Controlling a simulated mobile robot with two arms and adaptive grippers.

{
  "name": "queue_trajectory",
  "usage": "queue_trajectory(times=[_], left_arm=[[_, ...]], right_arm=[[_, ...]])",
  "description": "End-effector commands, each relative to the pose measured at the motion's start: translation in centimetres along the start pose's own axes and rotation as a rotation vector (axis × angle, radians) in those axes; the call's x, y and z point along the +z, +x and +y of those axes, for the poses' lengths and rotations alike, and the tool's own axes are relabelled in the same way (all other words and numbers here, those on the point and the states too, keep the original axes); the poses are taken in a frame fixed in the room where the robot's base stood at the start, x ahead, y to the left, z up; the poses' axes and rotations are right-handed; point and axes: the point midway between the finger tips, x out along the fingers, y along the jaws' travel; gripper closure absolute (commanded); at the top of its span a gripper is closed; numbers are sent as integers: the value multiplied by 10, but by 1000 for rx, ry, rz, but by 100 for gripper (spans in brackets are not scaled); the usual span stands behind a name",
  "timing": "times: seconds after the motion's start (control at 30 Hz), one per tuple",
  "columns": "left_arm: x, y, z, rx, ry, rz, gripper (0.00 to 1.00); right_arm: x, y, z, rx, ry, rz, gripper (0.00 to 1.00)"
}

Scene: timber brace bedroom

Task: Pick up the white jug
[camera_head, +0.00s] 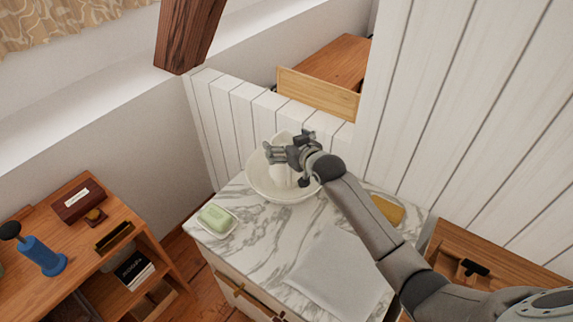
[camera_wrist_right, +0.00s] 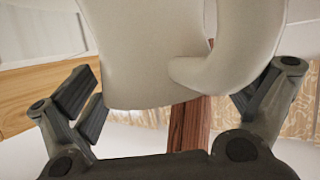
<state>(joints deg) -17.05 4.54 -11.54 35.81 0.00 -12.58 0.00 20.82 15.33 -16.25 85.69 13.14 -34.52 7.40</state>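The white jug (camera_head: 280,174) stands in the white basin (camera_head: 256,186) on the marble top, partly hidden behind my right gripper (camera_head: 289,147). In the right wrist view the jug (camera_wrist_right: 145,55) fills the upper middle, with its curved handle (camera_wrist_right: 235,60) to the right. There the fingers of my right gripper (camera_wrist_right: 180,95) are spread wide on either side of the jug and handle. Gaps show at the lower parts of the fingers, and I cannot tell whether the right finger touches the handle. My left gripper is not in view.
A green soap on a dish (camera_head: 216,219) lies left of the basin. A grey cloth (camera_head: 335,272) lies in front, and a yellow-brown item (camera_head: 387,210) is behind my right arm. White panelling (camera_head: 237,110) stands close behind the basin. A wooden shelf (camera_head: 150,240) is at left.

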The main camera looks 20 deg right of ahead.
Motion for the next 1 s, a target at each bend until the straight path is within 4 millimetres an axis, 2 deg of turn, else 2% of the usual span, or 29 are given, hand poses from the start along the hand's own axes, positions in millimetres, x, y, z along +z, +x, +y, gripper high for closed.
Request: queue_trajectory(times=[0.07, 0.63, 1.0], left_arm=[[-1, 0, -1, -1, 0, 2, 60], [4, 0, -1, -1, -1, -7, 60], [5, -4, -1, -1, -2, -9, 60]], right_arm=[[0, 0, 0, 0, 0, 0, 15], [1, 0, 0, 0, -1, -1, 89], [-5, -2, 0, 0, -1, 5, 90]])
